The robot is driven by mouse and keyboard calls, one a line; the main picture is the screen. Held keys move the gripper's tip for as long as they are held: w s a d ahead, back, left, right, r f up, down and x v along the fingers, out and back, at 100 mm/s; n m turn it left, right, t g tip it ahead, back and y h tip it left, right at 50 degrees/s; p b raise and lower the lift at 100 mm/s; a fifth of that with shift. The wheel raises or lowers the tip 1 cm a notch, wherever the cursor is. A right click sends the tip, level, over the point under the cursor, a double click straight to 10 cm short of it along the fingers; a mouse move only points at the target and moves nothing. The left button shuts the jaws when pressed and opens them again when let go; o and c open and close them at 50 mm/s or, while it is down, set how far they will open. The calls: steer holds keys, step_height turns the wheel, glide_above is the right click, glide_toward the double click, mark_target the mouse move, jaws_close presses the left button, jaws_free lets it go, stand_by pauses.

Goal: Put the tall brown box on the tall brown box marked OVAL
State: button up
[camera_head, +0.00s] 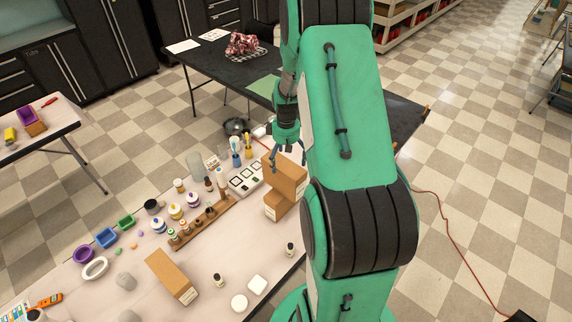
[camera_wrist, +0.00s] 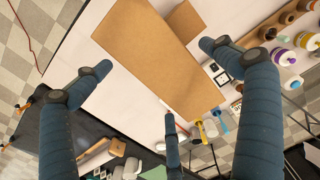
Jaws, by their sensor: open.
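One tall brown box (camera_head: 287,178) rests at an angle on or against another brown box (camera_head: 285,206) at the right of the white table. My gripper (camera_head: 288,155) is open and empty close to the upper box's far end. In the wrist view the large brown box (camera_wrist: 150,52) lies beyond my spread fingers (camera_wrist: 150,95), with part of another brown box (camera_wrist: 186,20) behind it. I see no finger closed on it.
A wooden rack (camera_head: 205,225) with bottles and a white tray (camera_head: 245,180) stand left of the boxes. Small bottles (camera_head: 290,249) and white soaps (camera_head: 257,284) lie in front. A black table (camera_head: 215,60) stands behind. Bare table shows between the boxes.

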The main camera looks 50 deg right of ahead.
step_height(320, 180, up, 9)
stand_by(0.4)
stand_by(0.5)
steer(key=s+a+r+t+h, duration=0.1)
steer(key=s+a+r+t, duration=0.1)
steer(key=a+r, duration=1.85)
steer(key=s+a+r+t, duration=0.1)
steer(key=s+a+r, duration=0.2)
steer(key=s+a, duration=0.5)
steer(key=s+a+r+t+y, duration=0.1)
steer(key=s+a+r+t, duration=0.1)
steer(key=s+a, duration=0.7)
steer(key=a+r, duration=0.1)
steer(key=a, duration=0.2)
steer(key=shift+t, duration=0.3)
